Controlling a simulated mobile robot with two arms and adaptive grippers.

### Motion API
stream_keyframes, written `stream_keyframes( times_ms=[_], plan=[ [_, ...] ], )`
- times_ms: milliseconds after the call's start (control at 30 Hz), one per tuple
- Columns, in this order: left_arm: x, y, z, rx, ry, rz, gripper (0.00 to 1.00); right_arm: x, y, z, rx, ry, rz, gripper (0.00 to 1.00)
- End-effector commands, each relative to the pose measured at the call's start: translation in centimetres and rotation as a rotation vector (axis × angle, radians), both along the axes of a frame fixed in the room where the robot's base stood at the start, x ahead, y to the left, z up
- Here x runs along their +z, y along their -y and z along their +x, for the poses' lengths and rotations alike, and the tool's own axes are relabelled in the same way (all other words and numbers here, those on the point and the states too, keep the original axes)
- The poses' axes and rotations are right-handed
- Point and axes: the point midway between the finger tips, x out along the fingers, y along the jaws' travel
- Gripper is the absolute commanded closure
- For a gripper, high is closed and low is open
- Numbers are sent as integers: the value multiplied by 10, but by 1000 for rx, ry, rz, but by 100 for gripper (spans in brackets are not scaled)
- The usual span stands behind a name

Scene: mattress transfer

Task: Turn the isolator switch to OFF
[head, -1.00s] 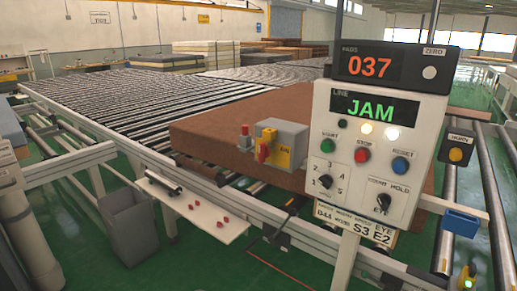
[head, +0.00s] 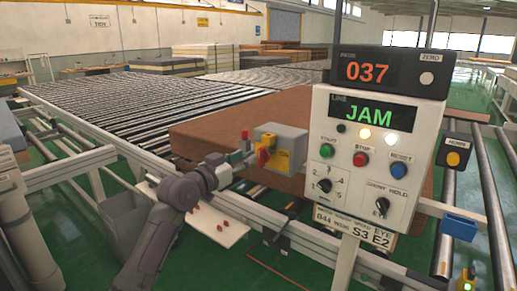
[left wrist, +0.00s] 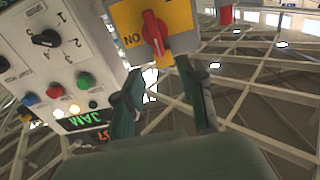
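The isolator switch is a grey box with a yellow plate (head: 284,155) and a red rotary handle (head: 263,157), mounted at the conveyor's near edge. Its plate reads ON beside the handle. In the left wrist view the red handle (left wrist: 153,32) and yellow plate (left wrist: 180,17) appear upside down at the top, beyond the fingers. My left gripper (left wrist: 166,98) is open and empty, its two dark green fingers spread below the switch in that view. In the head view my left gripper (head: 238,162) is just left of the switch, apart from the handle. My right gripper is not in view.
The control panel (head: 335,205) reading JAM, with buttons and knobs, stands right of the switch. A brown mattress (head: 205,133) lies on the roller conveyor (head: 120,108) behind it. A white shelf (head: 222,228) with red items and a grey bin (head: 118,215) are below.

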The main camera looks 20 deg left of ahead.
Motion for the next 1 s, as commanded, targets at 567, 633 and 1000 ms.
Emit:
stream_keyframes(
  times_ms=[567, 633, 1000],
  plan=[
    [0, 25, 68, 1, 1, 2, 60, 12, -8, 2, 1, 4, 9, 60],
    [-1, 25, 68, 1, 1, 2, 60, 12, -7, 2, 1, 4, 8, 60],
    [-1, 24, 68, 1, 0, 2, 97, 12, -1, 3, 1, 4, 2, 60]
  ],
)
